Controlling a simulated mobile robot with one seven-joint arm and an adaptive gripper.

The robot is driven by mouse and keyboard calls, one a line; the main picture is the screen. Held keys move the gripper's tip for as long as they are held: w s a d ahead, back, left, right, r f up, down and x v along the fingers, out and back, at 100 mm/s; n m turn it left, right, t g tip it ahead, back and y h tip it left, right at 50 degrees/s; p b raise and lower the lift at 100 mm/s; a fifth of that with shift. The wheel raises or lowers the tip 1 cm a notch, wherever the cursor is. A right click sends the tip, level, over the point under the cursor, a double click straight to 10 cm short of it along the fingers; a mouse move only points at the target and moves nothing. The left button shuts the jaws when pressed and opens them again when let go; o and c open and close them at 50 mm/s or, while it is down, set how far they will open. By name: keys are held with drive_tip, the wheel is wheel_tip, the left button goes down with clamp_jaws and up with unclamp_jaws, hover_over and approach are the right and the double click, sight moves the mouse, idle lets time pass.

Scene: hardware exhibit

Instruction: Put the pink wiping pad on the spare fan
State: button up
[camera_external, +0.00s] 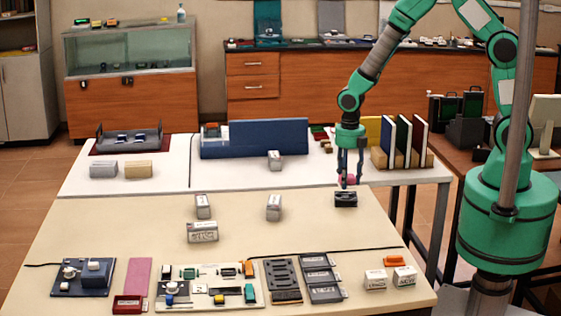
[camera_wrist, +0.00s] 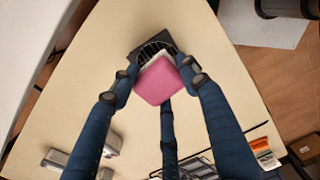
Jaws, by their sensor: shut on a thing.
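The pink wiping pad (camera_external: 351,180) is held between the fingers of my gripper (camera_external: 348,176), just above a small black box-like thing near the back right of the cream table. That black thing looks like the spare fan (camera_external: 346,200). In the wrist view the pink pad (camera_wrist: 158,82) sits between the fingertips of my gripper (camera_wrist: 158,80) and covers part of the fan (camera_wrist: 150,48), whose dark ribbed grille shows beyond it. I cannot tell whether the pad touches the fan.
A rack of upright panels (camera_external: 402,142) stands behind on the white table. Grey-and-white boxes (camera_external: 203,231) stand left of the fan. Boards and modules (camera_external: 206,286) line the table's front, with white boxes (camera_external: 376,280) at the front right. The cream table around the fan is clear.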

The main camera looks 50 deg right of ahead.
idle(0.3)
drive_tip(key=shift+f+b, duration=0.45)
drive_tip(key=shift+f, duration=1.3)
drive_tip(key=shift+f, duration=0.1)
drive_tip(key=o, duration=1)
wheel_tip(320, 180, up, 12)
drive_tip(key=p, duration=0.2)
drive_tip(key=shift+p, duration=0.3)
